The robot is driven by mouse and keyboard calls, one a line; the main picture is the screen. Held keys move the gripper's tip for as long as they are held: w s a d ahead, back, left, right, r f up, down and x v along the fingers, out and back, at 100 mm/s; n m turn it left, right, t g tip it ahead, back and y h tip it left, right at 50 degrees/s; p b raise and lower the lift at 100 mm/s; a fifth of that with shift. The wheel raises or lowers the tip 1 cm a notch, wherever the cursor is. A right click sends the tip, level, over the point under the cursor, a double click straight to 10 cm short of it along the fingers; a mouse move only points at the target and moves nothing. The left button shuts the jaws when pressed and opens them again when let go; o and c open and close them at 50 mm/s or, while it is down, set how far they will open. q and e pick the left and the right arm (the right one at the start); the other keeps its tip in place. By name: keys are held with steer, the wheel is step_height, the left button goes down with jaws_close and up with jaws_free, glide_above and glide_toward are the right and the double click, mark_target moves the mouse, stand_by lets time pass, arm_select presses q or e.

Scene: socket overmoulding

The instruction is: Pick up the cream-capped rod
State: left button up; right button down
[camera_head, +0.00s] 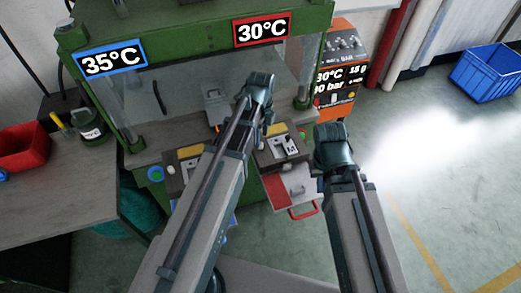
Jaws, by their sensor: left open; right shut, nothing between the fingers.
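I cannot make out a cream-capped rod for certain. A slim yellow-tipped item (61,123) stands beside a dark jar (90,125) on the left table, too small to identify. My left gripper (257,88) is over the front of the green press, well to the right of that item. It is open, and its fingers are mostly hidden by its own body. My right gripper (333,147) is further right, in front of the machine's right side. It is shut and holds nothing.
The green press (75,38) has mould blocks (281,146) with yellow strips at its front. A red bin (24,147) sits on the grey table (70,185) at left. An orange control unit (343,52) stands right of the press. A blue crate (488,73) is on open floor.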

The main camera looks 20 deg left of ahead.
mark_target(261, 149)
arm_select(q)
step_height(261, 149, down, 4)
steer(key=b, duration=0.2)
steer(key=shift+a+r+b, duration=0.1)
steer(key=shift+b, duration=0.3)
arm_select(e)
step_height(261, 149, down, 4)
steer(key=shift+r, duration=0.15)
arm_select(q)
steer(key=shift+r, duration=0.1)
arm_select(e)
steer(key=shift+r, duration=0.1)
arm_select(q)
jaws_close()
